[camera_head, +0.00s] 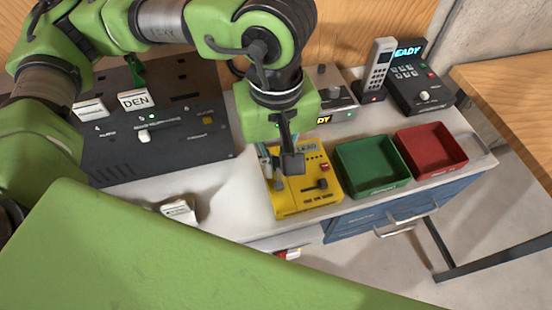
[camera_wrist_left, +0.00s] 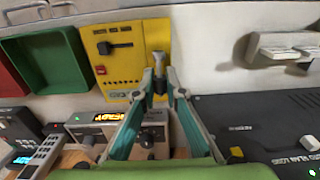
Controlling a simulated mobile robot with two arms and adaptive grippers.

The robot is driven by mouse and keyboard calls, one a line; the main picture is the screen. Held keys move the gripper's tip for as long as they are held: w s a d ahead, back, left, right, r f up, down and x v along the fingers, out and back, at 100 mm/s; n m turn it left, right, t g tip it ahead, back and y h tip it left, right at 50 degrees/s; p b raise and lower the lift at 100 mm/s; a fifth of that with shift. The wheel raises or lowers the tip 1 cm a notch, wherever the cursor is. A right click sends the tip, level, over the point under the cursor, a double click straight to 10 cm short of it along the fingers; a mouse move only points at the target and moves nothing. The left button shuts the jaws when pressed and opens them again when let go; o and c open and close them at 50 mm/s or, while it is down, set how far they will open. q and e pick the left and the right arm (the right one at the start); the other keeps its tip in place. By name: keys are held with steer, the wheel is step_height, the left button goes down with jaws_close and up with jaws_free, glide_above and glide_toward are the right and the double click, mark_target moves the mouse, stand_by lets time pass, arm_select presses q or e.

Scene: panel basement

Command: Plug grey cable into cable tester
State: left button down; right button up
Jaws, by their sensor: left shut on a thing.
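The yellow cable tester (camera_head: 306,199) lies flat on the white worktop, with a dark slider and a red button on its face. It also shows in the left wrist view (camera_wrist_left: 123,71). My left gripper (camera_head: 281,163) is over the upper left part of the tester. In the left wrist view my left gripper (camera_wrist_left: 160,88) is shut on a small grey piece, apparently the plug of the grey cable (camera_wrist_left: 159,64), at the tester's edge. The rest of the cable is not clearly visible, and I cannot tell whether the plug sits in a socket. My right gripper is out of view.
A green tray (camera_head: 345,180) and a red tray (camera_head: 402,152) stand right of the tester. A dark panel (camera_head: 150,160) is at left, with a white block (camera_head: 180,210) in front. A handset (camera_head: 379,66) and a black device (camera_head: 424,92) stand behind.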

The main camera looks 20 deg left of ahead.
arm_select(q)
steer(key=shift+f+b, duration=0.15)
steer(key=shift+b, duration=0.25)
stand_by(0.5)
steer(key=c, duration=2)
jaws_free()
steer(key=shift+o, duration=0.4)
steer(key=o, duration=0.3)
steer(key=shift+r+p, duration=1.65)
steer(key=shift+r, duration=2.15)
